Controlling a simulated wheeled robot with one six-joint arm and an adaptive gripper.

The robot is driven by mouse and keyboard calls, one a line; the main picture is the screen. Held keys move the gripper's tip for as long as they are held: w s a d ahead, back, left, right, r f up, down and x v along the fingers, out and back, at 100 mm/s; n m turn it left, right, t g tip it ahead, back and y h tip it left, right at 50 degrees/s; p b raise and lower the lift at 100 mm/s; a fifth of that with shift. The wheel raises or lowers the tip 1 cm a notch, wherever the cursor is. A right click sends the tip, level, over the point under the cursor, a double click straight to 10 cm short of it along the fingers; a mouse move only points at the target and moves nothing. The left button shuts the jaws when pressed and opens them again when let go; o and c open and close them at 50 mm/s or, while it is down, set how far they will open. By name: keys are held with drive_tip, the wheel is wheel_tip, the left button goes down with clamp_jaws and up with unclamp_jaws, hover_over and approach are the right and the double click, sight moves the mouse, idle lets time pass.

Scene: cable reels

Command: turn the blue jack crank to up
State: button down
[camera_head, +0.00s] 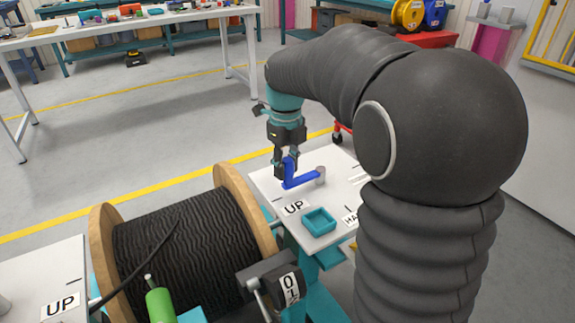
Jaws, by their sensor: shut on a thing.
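The blue jack crank (302,181) sits on a white plate (272,184) right of the cable reel. Its arm runs left from a grey pivot post (320,174) to an upright handle at its left end. My gripper (285,172) points down and is shut on that handle. Its fingers partly hide the handle. A label reading UP (294,207) lies on the plate just in front of the crank. Another label (350,220) is partly hidden behind my arm.
A wooden-flanged reel of black cable (185,248) stands left of the plate. A teal tray (319,221) sits on the plate's front part. A counter box (275,283) and a green handle (160,305) are nearer. A second UP plate (40,270) is at lower left. Open floor lies behind.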

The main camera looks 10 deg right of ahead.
drive_tip(key=shift+w, duration=0.1)
drive_tip(key=c, duration=0.8)
unclamp_jaws()
drive_tip(key=shift+r, duration=0.1)
wheel_tip(320, 180, up, 12)
drive_tip(key=shift+f, duration=0.1)
drive_tip(key=s+f+n+t, duration=0.2)
drive_tip(key=s+f+n, duration=0.1)
drive_tip(key=s+n, duration=0.5)
drive_tip(key=s+f+n+t, duration=0.1)
drive_tip(key=s+f+n, duration=0.3)
drive_tip(key=s+n, duration=0.3)
drive_tip(key=s+d+f+n+t, duration=0.1)
drive_tip(key=s+f+n, duration=0.3)
drive_tip(key=s+n, duration=0.4)
drive_tip(key=shift+s+d+f+n+t, duration=0.1)
drive_tip(key=shift+n+t, duration=0.15)
drive_tip(key=shift+n, duration=0.9)
drive_tip(key=shift+s+a+r+n+t, duration=0.1)
drive_tip(key=shift+n+t, duration=0.2)
drive_tip(key=shift+n, duration=0.8)
drive_tip(key=shift+s+d+f+n+t, duration=0.1)
drive_tip(key=shift+n+t, duration=0.15)
drive_tip(key=shift+n, duration=0.9)
